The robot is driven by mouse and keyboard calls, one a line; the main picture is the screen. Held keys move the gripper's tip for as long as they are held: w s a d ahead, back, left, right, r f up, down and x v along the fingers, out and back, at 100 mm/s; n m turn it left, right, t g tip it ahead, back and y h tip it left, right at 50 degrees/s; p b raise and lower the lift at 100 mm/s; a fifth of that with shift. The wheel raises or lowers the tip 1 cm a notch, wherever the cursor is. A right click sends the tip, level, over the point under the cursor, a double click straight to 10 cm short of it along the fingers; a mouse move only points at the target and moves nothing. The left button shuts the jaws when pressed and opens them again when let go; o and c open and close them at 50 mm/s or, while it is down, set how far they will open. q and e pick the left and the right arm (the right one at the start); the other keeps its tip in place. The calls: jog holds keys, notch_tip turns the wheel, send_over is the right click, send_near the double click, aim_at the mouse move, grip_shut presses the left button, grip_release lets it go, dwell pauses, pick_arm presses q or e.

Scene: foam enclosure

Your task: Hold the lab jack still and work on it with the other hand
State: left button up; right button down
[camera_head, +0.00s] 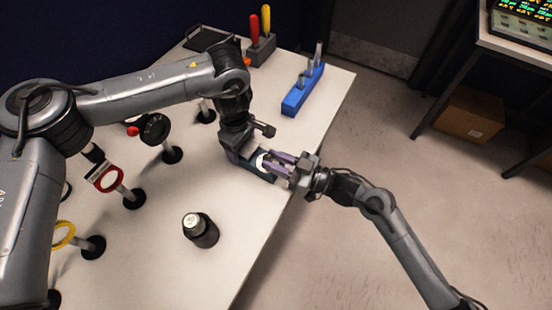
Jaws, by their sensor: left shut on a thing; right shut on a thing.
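The lab jack (257,173) is a small dark teal block at the table's right edge, mostly hidden between my two grippers. My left gripper (248,149) comes down over it from above and is shut on it. My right gripper (270,162) reaches in from the right, over the table edge, with its purple fingers shut on a part at the jack's right side. A small white round piece shows beside the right fingertips. Which part the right fingers grip is too small to tell, and the jack's height is hidden.
A blue rack (303,92) and a screwdriver holder (261,50) stand behind. The table between bottle and jack is clear.

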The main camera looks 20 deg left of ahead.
jog(key=m+t, duration=0.1)
jog(key=m+t+h, duration=0.1)
jog(key=t, duration=0.1)
jog(key=m+t, duration=0.1)
jog(key=shift+s+a+f+t, duration=0.1)
jog(key=shift+s+t, duration=0.15)
jog(key=shift+t, duration=0.05)
jog(key=shift+s+a+m+t+h, duration=0.1)
jog(key=shift+m+t+h, duration=0.95)
jog(key=shift+t, duration=0.45)
jog(key=c, duration=0.9)
grip_release()
jog(key=shift+o, duration=0.2)
jog(key=v, duration=1.1)
jog(key=shift+s+d, duration=0.2)
jog(key=shift+d, duration=0.15)
jog(key=shift+c, duration=0.5)
